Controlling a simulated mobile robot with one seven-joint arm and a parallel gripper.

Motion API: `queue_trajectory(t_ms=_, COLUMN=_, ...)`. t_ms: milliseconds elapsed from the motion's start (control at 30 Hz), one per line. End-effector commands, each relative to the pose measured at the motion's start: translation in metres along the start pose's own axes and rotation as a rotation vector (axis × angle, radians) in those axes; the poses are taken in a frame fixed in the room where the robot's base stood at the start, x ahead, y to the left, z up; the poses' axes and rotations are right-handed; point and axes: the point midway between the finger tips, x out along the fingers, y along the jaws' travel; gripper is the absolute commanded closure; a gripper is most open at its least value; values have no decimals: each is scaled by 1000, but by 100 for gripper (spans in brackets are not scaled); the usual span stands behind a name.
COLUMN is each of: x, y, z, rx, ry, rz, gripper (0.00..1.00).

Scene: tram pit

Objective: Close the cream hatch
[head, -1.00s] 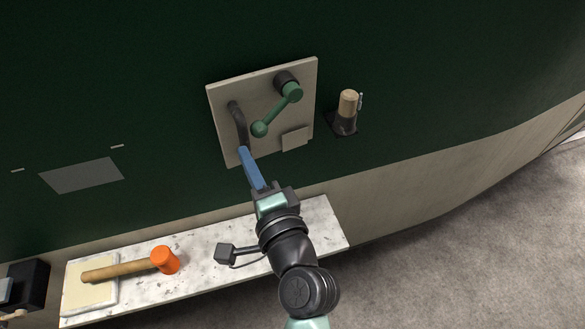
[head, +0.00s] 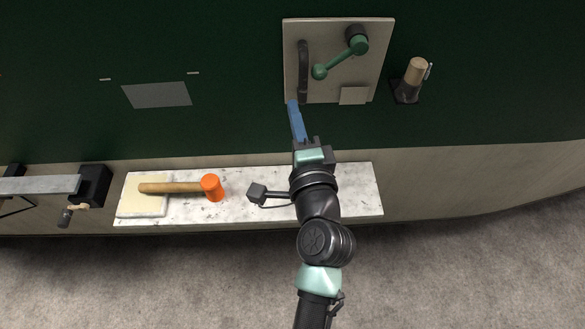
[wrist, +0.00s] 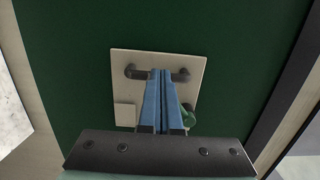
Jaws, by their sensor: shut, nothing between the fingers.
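The cream hatch (head: 337,84) is a square panel on the dark green wall, also seen in the wrist view (wrist: 122,88). It has a dark bar handle (head: 303,72), a green crank (head: 340,60) and a small cream plate at its lower right. I cannot tell whether the panel is fully flush with the wall. My gripper (head: 293,103) has blue fingers, shut and empty, at the panel's lower left corner in the head view. In the wrist view the fingertips (wrist: 162,72) overlap the middle of the handle (wrist: 181,75); contact cannot be told.
A speckled ledge (head: 240,211) runs below, bearing an orange-headed mallet (head: 211,187) and a cream pad (head: 140,208). A dark holder with a tan-topped cylinder (head: 416,70) is right of the hatch. A black bracket with a grey bar (head: 40,185) is at left. Grey floor (head: 150,285) is clear.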

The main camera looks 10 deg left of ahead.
Motion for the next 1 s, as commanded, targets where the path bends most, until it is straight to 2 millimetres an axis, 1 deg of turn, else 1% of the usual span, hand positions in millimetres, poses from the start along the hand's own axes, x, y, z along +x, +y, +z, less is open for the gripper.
queue_trajectory(t_ms=33, x=-13, y=4, z=4, rx=3, ry=2, rz=0, gripper=100)
queue_trajectory(t_ms=200, x=-45, y=4, z=14, rx=2, ry=3, rz=1, gripper=100)
queue_trajectory(t_ms=400, x=-75, y=4, z=24, rx=1, ry=2, rz=1, gripper=100)
queue_trajectory(t_ms=500, x=-84, y=3, z=27, rx=1, ry=2, rz=1, gripper=100)
queue_trajectory(t_ms=667, x=-91, y=1, z=30, rx=0, ry=1, rz=0, gripper=100)
queue_trajectory(t_ms=900, x=-91, y=-1, z=29, rx=-6, ry=2, rz=-2, gripper=100)
queue_trajectory(t_ms=967, x=-89, y=-7, z=27, rx=-41, ry=5, rz=-10, gripper=100)
queue_trajectory(t_ms=1000, x=-86, y=-16, z=24, rx=-85, ry=10, rz=-21, gripper=100)
